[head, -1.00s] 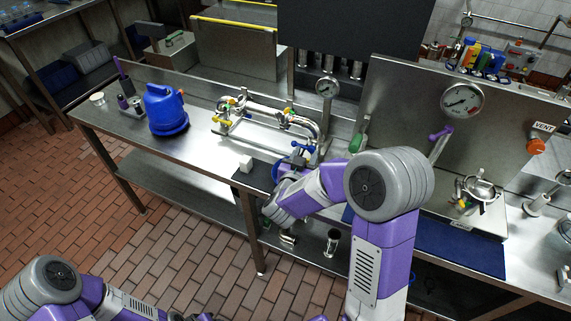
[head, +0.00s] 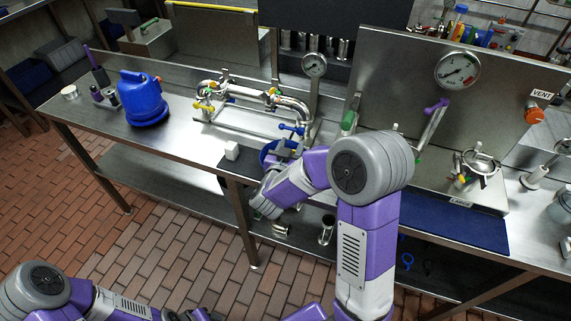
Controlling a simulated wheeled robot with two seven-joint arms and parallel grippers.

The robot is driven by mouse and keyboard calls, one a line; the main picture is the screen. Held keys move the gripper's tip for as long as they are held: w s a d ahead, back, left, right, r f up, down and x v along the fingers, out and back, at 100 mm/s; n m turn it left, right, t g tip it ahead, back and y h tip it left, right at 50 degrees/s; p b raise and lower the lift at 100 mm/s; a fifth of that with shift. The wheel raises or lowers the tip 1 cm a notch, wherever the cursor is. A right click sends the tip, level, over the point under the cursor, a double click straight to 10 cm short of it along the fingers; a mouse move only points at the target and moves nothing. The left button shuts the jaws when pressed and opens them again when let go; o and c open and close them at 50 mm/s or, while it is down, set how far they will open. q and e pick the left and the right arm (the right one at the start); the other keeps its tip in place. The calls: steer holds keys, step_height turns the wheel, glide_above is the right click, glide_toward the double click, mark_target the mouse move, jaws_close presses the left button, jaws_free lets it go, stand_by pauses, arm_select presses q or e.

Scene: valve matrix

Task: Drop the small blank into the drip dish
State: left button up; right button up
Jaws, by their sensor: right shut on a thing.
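My right arm reaches in from the lower right, and its gripper (head: 281,154) is over the bench's front edge, at a blue round dish (head: 267,151) that looks like the drip dish. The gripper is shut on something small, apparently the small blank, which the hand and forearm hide. Part of the dish is hidden behind the gripper. I cannot tell whether the held piece is above the dish or beside it. My left arm shows at the bottom left, with its gripper out of view.
The pipe assembly (head: 245,100) with yellow and blue handles is behind. A blue jug (head: 143,98) stands to the left. A gauge panel (head: 400,90) rises at the right. Bench between jug and cube is clear.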

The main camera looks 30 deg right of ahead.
steer(key=o, duration=1.1)
steer(key=p+v, duration=0.1)
steer(key=v, duration=0.6)
steer(key=shift+s+a+p, duration=0.2)
steer(key=shift+a+p, duration=0.05)
steer(key=shift+p, duration=0.05)
